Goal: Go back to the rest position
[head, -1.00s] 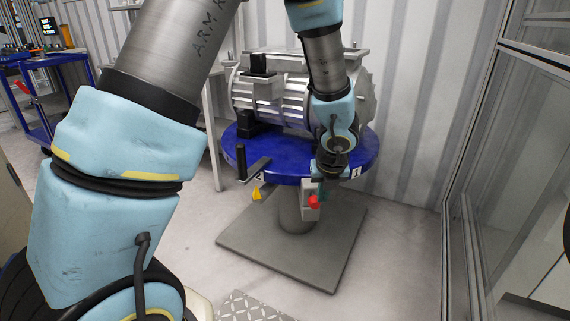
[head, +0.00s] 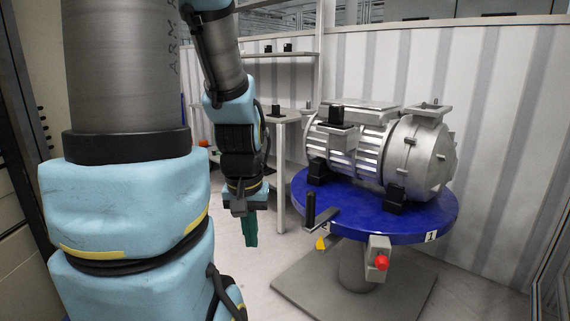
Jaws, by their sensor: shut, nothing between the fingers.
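My gripper (head: 250,228) hangs at the end of my blue and grey arm in the middle left of the head view. Its green fingers point down and are shut with nothing between them. It is left of the blue round table (head: 450,212), apart from it, with floor below. The grey drive unit (head: 412,160) rests on black supports on this table.
A control box with a red button (head: 381,262) and a yellow part (head: 321,243) are at the table's front edge. The table stands on a grey base plate (head: 405,300). A shelf bench (head: 283,125) is behind my arm. A corrugated wall (head: 490,110) closes the back.

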